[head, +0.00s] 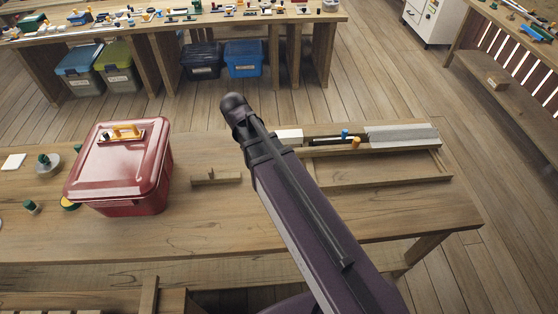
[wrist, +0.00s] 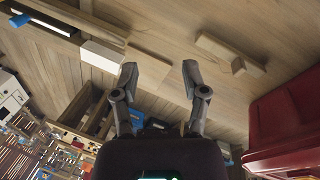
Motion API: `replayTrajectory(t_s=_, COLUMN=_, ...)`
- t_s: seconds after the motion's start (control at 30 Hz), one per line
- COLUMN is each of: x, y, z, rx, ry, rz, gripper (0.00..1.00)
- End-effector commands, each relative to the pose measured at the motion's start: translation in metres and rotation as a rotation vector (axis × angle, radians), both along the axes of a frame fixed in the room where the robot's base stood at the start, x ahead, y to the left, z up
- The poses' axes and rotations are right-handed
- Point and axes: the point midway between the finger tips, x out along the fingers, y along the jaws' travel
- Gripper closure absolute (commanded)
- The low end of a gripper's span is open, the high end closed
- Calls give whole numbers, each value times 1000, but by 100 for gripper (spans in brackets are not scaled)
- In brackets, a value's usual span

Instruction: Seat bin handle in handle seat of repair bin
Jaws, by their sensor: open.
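The red lidded bin (head: 118,185) stands on the left part of the workbench, its lid on. A small yellow-orange handle-like piece (head: 124,132) shows on top of the lid, toward its far edge, over a pale patch. I cannot tell whether it is seated or only lies there. The wrist view shows part of the red bin (wrist: 285,125) at the right edge, without the handle. My gripper (wrist: 158,75) is open, with nothing between its fingers, above the bench and to the side of the bin. In the head view the fingers cannot be made out.
A small wooden bracket (head: 217,180) lies right of the bin. A white block (head: 289,136) and a wooden tray (head: 385,180) are farther right. A small green-topped piece (head: 31,207) and a round stand (head: 48,165) are left of the bin. Other benches stand behind.

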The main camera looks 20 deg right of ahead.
Motion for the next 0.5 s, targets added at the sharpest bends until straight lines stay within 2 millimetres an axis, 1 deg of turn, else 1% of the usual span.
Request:
replayTrajectory(t_s=0.03, x=-17, y=-15, z=-1, rx=30, ry=5, rz=-38, gripper=43)
replayTrajectory(t_s=0.1, x=-32, y=-29, z=-2, rx=72, ry=11, rz=-86, gripper=43)
replayTrajectory(t_s=0.2, x=-52, y=-45, z=-4, rx=129, ry=18, rz=-149, gripper=43)
replayTrajectory(t_s=0.33, x=-70, y=-58, z=-4, rx=184, ry=22, rz=-208, gripper=43)
replayTrajectory(t_s=0.5, x=-79, y=-64, z=-5, rx=219, ry=25, rz=-244, gripper=43)
